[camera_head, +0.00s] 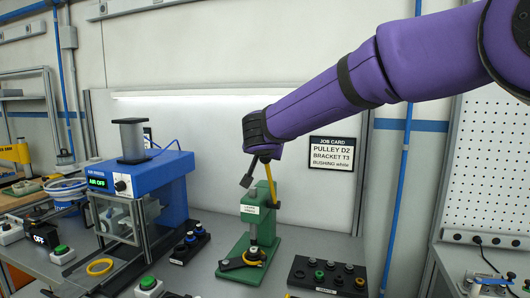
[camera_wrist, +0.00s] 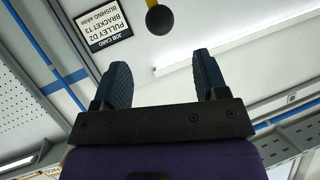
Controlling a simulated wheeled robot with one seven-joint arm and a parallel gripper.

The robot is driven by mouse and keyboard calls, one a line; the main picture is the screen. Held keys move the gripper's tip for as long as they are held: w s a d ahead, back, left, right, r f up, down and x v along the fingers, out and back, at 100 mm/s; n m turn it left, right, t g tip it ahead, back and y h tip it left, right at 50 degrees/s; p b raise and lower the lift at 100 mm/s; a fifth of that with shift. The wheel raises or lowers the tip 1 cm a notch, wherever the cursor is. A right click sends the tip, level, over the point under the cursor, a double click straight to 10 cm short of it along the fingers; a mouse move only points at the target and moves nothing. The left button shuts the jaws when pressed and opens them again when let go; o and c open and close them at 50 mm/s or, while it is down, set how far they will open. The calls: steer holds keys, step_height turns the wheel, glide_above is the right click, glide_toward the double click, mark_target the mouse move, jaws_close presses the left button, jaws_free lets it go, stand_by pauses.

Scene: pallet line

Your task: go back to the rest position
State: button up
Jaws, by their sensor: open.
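My gripper (camera_head: 256,168) is at the end of my purple arm, high over the bench and above the green arbor press (camera_head: 248,213). In the wrist view, its two dark fingers (camera_wrist: 163,75) are apart with nothing between them. The press's yellow lever (camera_head: 271,184) points up toward my gripper. The lever's black ball knob (camera_wrist: 159,19) shows just beyond the fingertips in the wrist view; I cannot tell how far off it is. A dark part with a yellow ring (camera_head: 254,254) sits on the press base.
A blue machine (camera_head: 160,176) reading "AIR OFF" stands left of the press. A black tray (camera_head: 328,274) with several small parts stands at right. A job card (camera_head: 331,153) hangs on the back panel. A white pegboard (camera_head: 494,165) is far right.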

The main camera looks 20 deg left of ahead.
steer(key=s+d+r+n+y, duration=0.1)
steer(key=s+d+r, duration=0.25)
steer(key=d, duration=0.35)
steer(key=s+d+r+n+y, duration=0.15)
steer(key=d+r, duration=0.25)
steer(key=d, duration=0.4)
steer(key=s+d+r+n+y, duration=0.1)
steer(key=s+d+r+y, duration=0.2)
steer(key=d, duration=0.4)
steer(key=s+d+f+m+g+h, duration=0.1)
steer(key=s+d+f+g+h, duration=0.1)
steer(key=s+d+f, duration=0.3)
steer(key=s+d+f+m+g+h, duration=0.1)
steer(key=s+d+f+g+h, duration=0.2)
steer(key=s+d, duration=1.1)
steer(key=s+d+f+m+g+h, duration=0.2)
steer(key=s+d+f, duration=0.4)
steer(key=s+d, duration=0.4)
steer(key=shift+s+f+g+h, duration=0.3)
steer(key=shift+s+f+h, duration=0.1)
steer(key=shift+h, duration=0.45)
